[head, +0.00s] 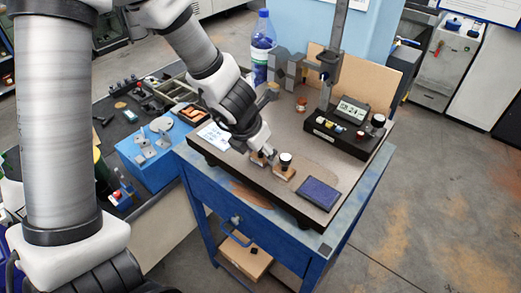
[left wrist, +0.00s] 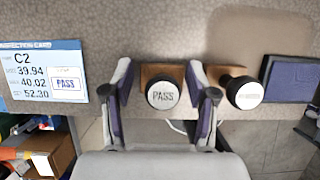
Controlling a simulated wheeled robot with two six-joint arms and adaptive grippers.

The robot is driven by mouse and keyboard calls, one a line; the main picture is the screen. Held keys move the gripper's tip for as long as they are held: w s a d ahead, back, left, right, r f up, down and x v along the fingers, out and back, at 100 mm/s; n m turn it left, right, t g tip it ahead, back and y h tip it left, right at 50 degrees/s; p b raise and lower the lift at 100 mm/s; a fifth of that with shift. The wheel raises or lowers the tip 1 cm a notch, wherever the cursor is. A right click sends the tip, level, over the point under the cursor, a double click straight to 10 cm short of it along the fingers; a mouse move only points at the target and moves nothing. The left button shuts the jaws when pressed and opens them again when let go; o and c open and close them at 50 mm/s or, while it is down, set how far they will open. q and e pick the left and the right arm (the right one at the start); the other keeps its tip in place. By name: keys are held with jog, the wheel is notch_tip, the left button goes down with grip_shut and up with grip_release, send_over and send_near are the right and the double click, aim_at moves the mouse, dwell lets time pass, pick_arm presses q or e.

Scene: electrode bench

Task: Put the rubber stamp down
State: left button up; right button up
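The rubber stamp with a white "PASS" cap (left wrist: 163,94) stands upright on its wooden holder (left wrist: 150,71) in the left wrist view. My left gripper (left wrist: 161,80) has one finger on each side of it, spread wide, with gaps between fingers and cap. In the head view my left gripper (head: 262,152) points down over the front of the bench board and hides most of this stamp. A second stamp (left wrist: 245,92), black with a white cap, stands just right of it; it also shows in the head view (head: 285,160). My right gripper is out of view.
The inspection card (left wrist: 40,76), bearing a boxed "PASS" mark, lies left. A dark blue ink pad (head: 319,194) lies right of the stamps; it also shows in the left wrist view (left wrist: 290,79). A gauge with a digital display (head: 350,110) stands behind. The board's front edge is close.

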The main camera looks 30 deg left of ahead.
pick_arm(q)
jog(key=shift+r+p, duration=0.35)
jog(key=p+v, duration=0.7)
jog(key=v, duration=0.5)
jog(key=shift+p, duration=0.3)
jog(key=shift+w+d+f, duration=0.1)
